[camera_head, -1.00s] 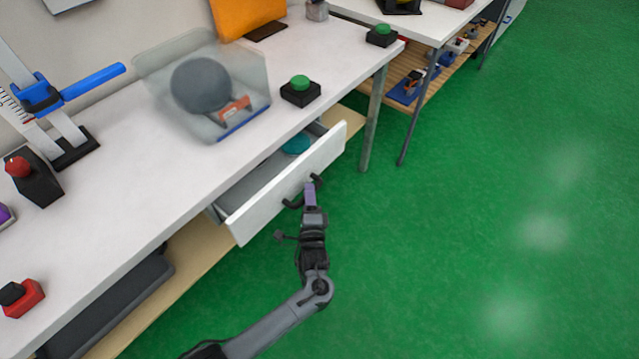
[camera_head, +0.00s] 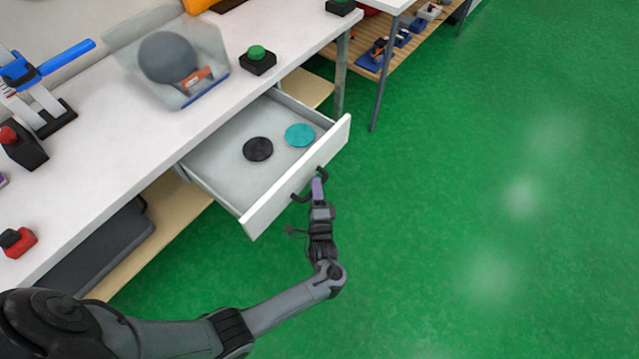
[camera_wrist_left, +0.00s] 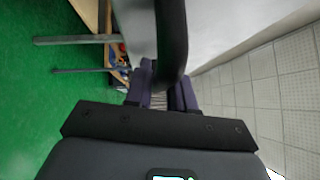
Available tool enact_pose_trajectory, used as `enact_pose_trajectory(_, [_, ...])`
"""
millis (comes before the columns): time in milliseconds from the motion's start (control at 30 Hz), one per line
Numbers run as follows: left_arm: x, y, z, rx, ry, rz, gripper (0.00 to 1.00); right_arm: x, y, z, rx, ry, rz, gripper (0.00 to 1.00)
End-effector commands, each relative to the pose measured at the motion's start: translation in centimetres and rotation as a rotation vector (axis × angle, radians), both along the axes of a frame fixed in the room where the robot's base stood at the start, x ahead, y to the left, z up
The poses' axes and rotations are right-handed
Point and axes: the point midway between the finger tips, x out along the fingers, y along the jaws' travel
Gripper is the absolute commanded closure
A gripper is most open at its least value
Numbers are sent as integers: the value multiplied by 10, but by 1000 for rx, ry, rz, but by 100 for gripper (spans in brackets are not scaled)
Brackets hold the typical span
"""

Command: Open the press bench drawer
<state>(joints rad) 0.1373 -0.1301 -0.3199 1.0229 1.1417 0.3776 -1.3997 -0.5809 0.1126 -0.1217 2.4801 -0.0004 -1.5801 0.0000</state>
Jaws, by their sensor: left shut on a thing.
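The white press bench drawer (camera_head: 215,160) is pulled well out from under the bench top in the head view. Inside it lie a black disc (camera_head: 258,149) and a teal disc (camera_head: 300,135). A dark handle (camera_head: 301,196) is on its front. My left gripper (camera_head: 317,188) is shut on this handle, in front of the drawer. In the left wrist view the dark handle bar (camera_wrist_left: 171,45) passes close by the purple fingers (camera_wrist_left: 160,92). My right gripper is not in view.
The white bench top (camera_head: 120,130) carries a green button (camera_head: 257,59), a clear guard around a grey ball (camera_head: 168,57), and a blue-handled press (camera_head: 20,70). A dark case (camera_head: 100,245) lies on the wooden shelf below. The green floor (camera_head: 480,200) to the right is clear.

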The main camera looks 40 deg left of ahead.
Motion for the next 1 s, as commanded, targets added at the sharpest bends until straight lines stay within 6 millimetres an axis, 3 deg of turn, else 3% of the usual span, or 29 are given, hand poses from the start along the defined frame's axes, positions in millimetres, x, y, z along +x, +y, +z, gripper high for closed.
enact_pose_trajectory(367, [-1, -1, 0, 0, -1, 3, 100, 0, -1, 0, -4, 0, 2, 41])
enact_pose_trajectory(400, [-1, -1, 0, 0, -1, 3, 75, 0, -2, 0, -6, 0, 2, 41])
enact_pose_trajectory(533, [-1, 0, 0, 0, -1, 3, 56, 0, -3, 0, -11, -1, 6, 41])
enact_pose_trajectory(1000, [-3, -2, -1, 0, 1, 4, 56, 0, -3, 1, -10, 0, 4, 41])
